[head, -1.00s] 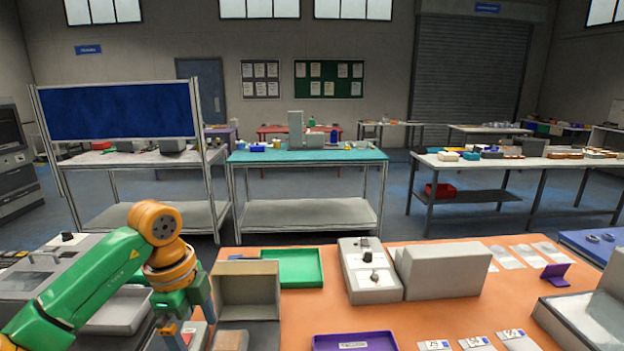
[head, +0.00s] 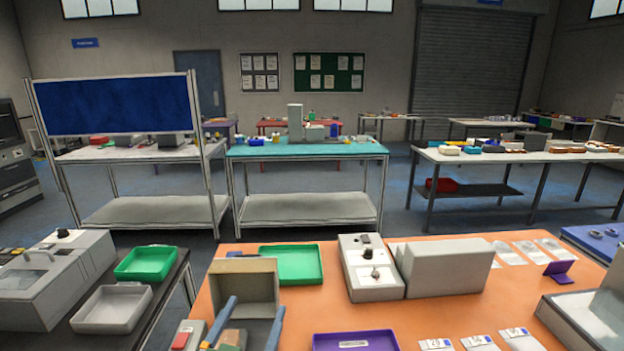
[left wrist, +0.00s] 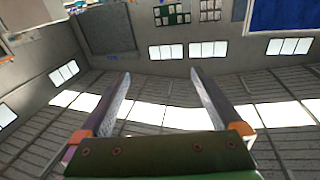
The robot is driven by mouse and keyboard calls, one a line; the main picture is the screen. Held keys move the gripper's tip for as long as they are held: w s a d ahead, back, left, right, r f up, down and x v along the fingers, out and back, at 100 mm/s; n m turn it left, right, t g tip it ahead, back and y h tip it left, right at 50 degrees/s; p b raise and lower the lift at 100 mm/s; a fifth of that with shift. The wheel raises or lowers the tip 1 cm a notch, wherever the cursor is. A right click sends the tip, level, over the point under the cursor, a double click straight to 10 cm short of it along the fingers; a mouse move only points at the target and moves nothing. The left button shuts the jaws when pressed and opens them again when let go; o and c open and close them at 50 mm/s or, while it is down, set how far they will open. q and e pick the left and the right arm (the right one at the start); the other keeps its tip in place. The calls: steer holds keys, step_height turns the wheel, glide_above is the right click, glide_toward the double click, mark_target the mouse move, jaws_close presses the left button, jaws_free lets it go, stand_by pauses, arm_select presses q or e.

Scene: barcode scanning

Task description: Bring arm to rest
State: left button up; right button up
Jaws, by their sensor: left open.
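My left gripper (head: 256,307) shows at the bottom of the head view as two blue fingers, spread apart and pointing up. In the left wrist view its fingers (left wrist: 160,74) are open with nothing between them. That view looks up past them at windows and ceiling. The rest of my left arm is below the head view's edge. My right gripper is out of view.
The orange table (head: 440,318) carries a green tray (head: 291,264), a grey scanner-like device (head: 368,268), a grey box (head: 446,268) and a purple tray (head: 355,341). On the left, a dark table holds another green tray (head: 146,263) and a grey tray (head: 112,308).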

arm_select(q)
steer(key=s+a+f+g+y, duration=0.1)
steer(key=s+a+f+g, duration=0.1)
steer(key=f, duration=0.3)
steer(key=s+a+f+n+g+y, duration=0.1)
steer(key=s+a+f+g, duration=0.1)
steer(key=s+f, duration=0.3)
steer(key=s+a+f+n+g+y, duration=0.1)
steer(key=s+a+f+g, duration=0.1)
steer(key=s+f+g, duration=0.2)
steer(key=shift+a+f, duration=0.15)
steer(key=shift+f, duration=0.7)
steer(key=s+f+m+g, duration=0.1)
steer(key=s+f+g, duration=0.25)
steer(key=s, duration=0.35)
steer(key=s+f+g, duration=0.3)
steer(key=s+g, duration=0.1)
steer(key=s, duration=0.3)
step_height(320, 180, down, 21)
steer(key=s+b, duration=0.1)
steer(key=b, duration=0.4)
steer(key=s+a+f+g+b, duration=0.2)
steer(key=s+f+b, duration=0.3)
steer(key=s+f, duration=0.8)
step_height(320, 180, down, 3)
steer(key=shift+a+r+m, duration=0.1)
steer(key=shift+a+m, duration=0.15)
steer(key=shift+m, duration=0.15)
